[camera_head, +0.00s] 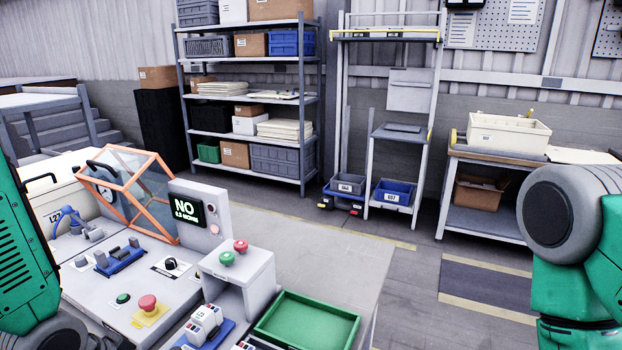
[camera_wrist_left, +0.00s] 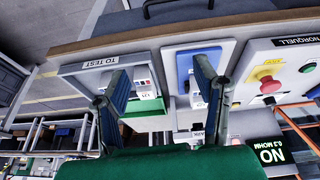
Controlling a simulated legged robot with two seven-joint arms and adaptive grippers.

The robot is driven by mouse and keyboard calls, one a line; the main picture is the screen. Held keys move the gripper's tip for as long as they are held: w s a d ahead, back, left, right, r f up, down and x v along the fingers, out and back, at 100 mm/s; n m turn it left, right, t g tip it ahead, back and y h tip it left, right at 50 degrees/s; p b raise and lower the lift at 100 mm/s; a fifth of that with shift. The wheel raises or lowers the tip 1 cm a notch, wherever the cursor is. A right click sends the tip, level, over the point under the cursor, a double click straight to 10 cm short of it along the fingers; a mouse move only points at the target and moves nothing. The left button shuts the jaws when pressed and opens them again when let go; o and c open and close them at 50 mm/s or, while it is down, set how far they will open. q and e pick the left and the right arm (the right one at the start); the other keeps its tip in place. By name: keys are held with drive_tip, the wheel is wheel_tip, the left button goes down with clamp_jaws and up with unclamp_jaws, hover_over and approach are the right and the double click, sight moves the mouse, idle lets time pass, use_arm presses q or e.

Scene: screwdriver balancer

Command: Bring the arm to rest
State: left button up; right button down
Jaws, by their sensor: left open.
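My left arm (camera_head: 22,260) comes in at the left edge of the head view, beside the bench. Its hand is not in the head view. In the left wrist view, which is turned over, my left gripper (camera_wrist_left: 161,74) is open, with its two blue-grey fingers wide apart. I see nothing held between them. Behind the fingers lie a grey tray (camera_wrist_left: 88,68) marked "TO TEST" and a blue holder (camera_wrist_left: 187,60). I cannot tell how far the fingertips are above them. My right arm (camera_head: 575,250) shows at the right edge; its gripper is outside both views.
The bench carries a screen (camera_head: 187,209) reading "NO 0.3 MOHM", an orange-framed guard (camera_head: 160,205), a red button (camera_head: 148,303), a button box (camera_head: 238,270) and a green tray (camera_head: 308,320). Shelves (camera_head: 250,130) and a side table (camera_head: 487,222) stand behind. Open floor lies between.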

use_arm(q)
drive_tip(key=s+f+n+g+b, duration=0.1)
drive_tip(key=s+f+b, duration=0.2)
drive_tip(key=s+f, duration=0.5)
drive_tip(key=s+f+n+g+y+b, duration=0.1)
drive_tip(key=s+f+b, duration=0.3)
drive_tip(key=s+f, duration=0.4)
wheel_tip(320, 180, down, 8)
drive_tip(key=shift+s+d+r+n+g+y+b, duration=0.15)
drive_tip(key=shift+s+n+g+y+b, duration=0.15)
drive_tip(key=shift+n+g, duration=0.25)
